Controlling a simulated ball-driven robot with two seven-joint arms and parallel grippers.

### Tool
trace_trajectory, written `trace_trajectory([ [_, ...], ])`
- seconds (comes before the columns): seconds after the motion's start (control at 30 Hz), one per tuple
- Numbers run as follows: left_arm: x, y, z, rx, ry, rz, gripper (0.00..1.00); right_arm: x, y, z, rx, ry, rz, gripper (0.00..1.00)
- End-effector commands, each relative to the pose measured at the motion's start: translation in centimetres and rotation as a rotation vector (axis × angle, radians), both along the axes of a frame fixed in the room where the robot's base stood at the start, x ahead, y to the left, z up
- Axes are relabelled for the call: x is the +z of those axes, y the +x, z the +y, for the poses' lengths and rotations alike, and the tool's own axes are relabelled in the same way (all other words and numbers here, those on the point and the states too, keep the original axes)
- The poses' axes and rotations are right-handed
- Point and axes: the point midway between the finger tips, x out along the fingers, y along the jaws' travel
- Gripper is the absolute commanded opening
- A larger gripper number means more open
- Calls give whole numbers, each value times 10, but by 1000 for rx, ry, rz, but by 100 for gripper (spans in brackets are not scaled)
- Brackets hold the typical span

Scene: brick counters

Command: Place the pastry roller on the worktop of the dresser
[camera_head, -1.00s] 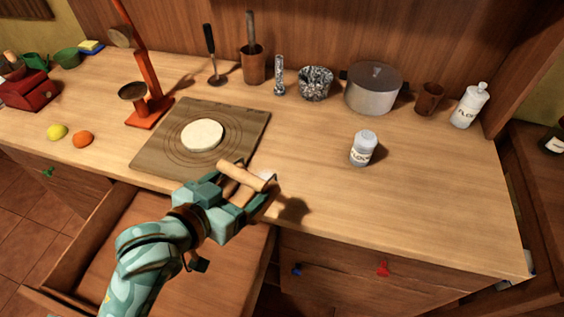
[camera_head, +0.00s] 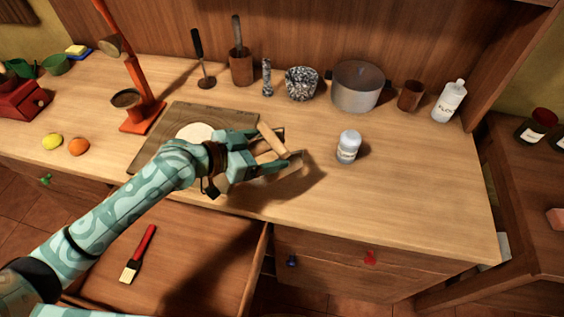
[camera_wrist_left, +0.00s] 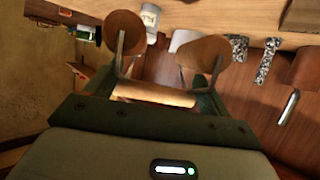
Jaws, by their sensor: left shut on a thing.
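The pastry roller (camera_head: 271,138) is pale wood, with a handle and two rolling ends. My left gripper (camera_head: 266,151) is shut on it and holds it over the dresser worktop (camera_head: 410,190), just right of the pastry board. In the left wrist view, the roller's handle (camera_wrist_left: 155,95) lies across between the fingers, and its two rounded ends stick out beyond. A shadow falls on the worktop right of the gripper; whether the roller touches the wood cannot be told. My right gripper is not in view.
The board (camera_head: 150,145) with dough (camera_head: 195,132) lies partly behind my arm. A white shaker (camera_head: 348,147) stands right of the roller. A pot (camera_head: 358,86) and several utensils line the back. The worktop's front right is clear. An open drawer (camera_head: 190,250) holds a red-handled brush (camera_head: 138,254).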

Motion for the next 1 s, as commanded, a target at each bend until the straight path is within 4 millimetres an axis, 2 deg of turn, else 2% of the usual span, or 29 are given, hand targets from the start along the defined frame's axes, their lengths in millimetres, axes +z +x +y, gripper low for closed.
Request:
trace_trajectory([
  [0.03, -14, 8, -8, 0, -4, 5, 52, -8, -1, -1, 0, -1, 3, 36],
  [0.1, -29, 16, -16, 0, -4, 5, 52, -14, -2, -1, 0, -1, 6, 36],
  [0.2, -44, 25, -26, 1, -3, 3, 52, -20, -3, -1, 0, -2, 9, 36],
  [0.43, -61, 36, -36, 0, -2, 1, 52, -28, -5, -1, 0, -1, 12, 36],
  [0.6, -88, 36, -36, 2, -2, 4, 52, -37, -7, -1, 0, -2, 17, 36],
  [1.0, -93, 36, -35, 1, 0, 0, 52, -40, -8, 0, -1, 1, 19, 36],
])
